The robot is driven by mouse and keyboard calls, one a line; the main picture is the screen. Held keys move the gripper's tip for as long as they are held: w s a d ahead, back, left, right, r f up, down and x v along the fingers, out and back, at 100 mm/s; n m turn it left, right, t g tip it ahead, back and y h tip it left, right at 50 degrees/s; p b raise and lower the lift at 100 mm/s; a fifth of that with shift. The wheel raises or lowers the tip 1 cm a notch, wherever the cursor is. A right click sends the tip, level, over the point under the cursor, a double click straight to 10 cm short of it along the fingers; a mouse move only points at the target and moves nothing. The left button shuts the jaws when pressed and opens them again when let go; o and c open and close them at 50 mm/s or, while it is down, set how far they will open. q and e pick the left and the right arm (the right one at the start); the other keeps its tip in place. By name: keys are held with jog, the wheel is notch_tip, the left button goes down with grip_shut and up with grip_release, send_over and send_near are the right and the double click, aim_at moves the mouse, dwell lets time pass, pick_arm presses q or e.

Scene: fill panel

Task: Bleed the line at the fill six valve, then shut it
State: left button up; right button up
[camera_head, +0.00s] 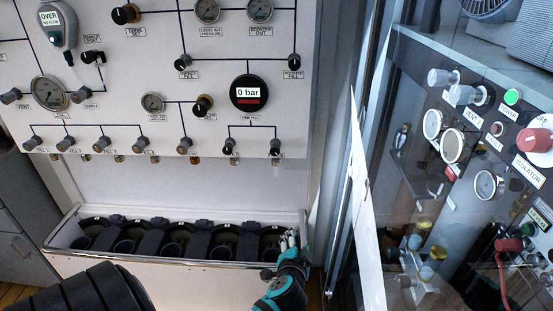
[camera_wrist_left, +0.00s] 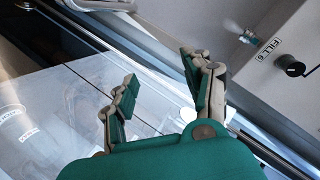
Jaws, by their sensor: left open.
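The fill panel (camera_head: 215,85) faces me in the head view. In the left wrist view, a black knob (camera_wrist_left: 290,65) sits beside the label FILL 6 (camera_wrist_left: 268,48). The rightmost black knob (camera_head: 275,147) in the panel's bottom row appears to be the same valve, though its label is too small to read. The digital gauge (camera_head: 249,93) above reads 0 bar. My left gripper (camera_head: 288,240) is below that knob, at the trough's right end, apart from the panel. In the wrist view its green-padded fingers (camera_wrist_left: 160,68) are open and empty. My right gripper is not in view.
A metal-rimmed trough (camera_head: 175,258) with several dark bays runs under the panel. A clear glazed cabinet (camera_head: 405,175) with gauges and valves stands to the right, close to the gripper. The space between the trough and the bottom knobs is open.

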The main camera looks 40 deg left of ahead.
pick_arm(q)
jog(key=s+a+r+n+t+y, duration=0.1)
jog(key=a+r+n+y, duration=0.2)
jog(key=r, duration=0.9)
jog(key=y, duration=0.2)
send_near(275, 152)
jog(key=shift+n, duration=0.3)
jog(key=p+x, duration=0.3)
jog(key=x, duration=0.5)
jog(key=shift+w+a, duration=0.75)
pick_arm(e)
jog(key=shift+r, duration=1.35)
pick_arm(q)
jog(key=shift+c, duration=0.3)
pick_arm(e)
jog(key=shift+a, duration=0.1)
pick_arm(q)
jog(key=shift+c, duration=1)
grip_shut()
